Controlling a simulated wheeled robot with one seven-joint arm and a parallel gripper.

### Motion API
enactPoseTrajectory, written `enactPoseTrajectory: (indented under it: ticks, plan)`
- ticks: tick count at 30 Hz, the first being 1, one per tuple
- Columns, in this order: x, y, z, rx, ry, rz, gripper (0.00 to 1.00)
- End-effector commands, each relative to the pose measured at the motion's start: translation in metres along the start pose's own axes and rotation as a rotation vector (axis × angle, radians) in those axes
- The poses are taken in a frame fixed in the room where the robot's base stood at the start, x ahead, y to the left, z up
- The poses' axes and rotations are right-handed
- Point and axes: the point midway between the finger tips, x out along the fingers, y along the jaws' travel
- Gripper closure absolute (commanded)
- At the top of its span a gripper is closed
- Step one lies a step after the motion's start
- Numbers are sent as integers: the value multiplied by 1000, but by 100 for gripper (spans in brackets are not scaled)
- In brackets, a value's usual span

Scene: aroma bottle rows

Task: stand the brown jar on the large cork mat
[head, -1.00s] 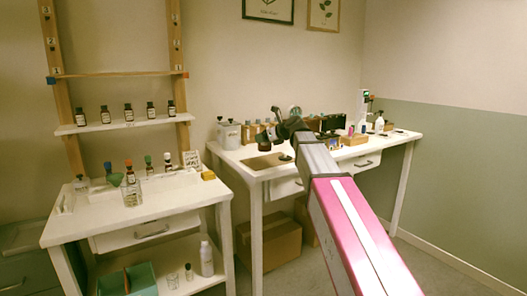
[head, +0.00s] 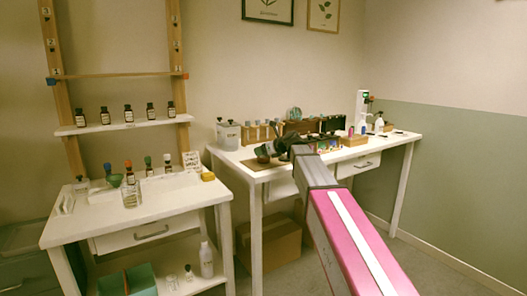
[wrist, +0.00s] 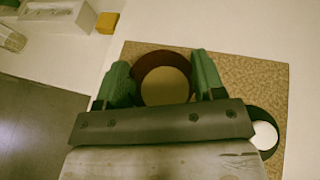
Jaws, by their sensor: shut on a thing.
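The brown jar (wrist: 165,80) is round, dark reddish-brown at the rim and tan inside. My gripper (wrist: 164,78) is shut on it, with one green finger on each side. The jar is over the large cork mat (wrist: 262,85), near the mat's far edge in the wrist view. In the head view the jar (head: 264,151) is low over the mat (head: 255,165) on the right-hand table. I cannot tell whether its base touches the mat. My gripper's metal body hides part of the mat.
A dark round item with a white centre (wrist: 264,136) sits close to the gripper's right side. Several bottles and wooden boxes line the table's back. A yellow block (head: 208,176) is on the left table.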

Motion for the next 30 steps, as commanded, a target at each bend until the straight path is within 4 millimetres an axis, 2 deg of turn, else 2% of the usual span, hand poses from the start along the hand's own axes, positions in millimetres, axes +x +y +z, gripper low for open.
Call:
enactPoseTrajectory:
  ticks: [3,4,6,17,20,30]
  plan:
    - [1,0,-2,0,0,0,68]
    - [1,0,-2,0,0,0,31]
    - [1,0,-2,0,0,0,12]
    - [-2,0,1,0,0,0,12]
    - [-14,1,0,0,-1,-2,12]
    - [-80,2,0,0,-1,-2,12]
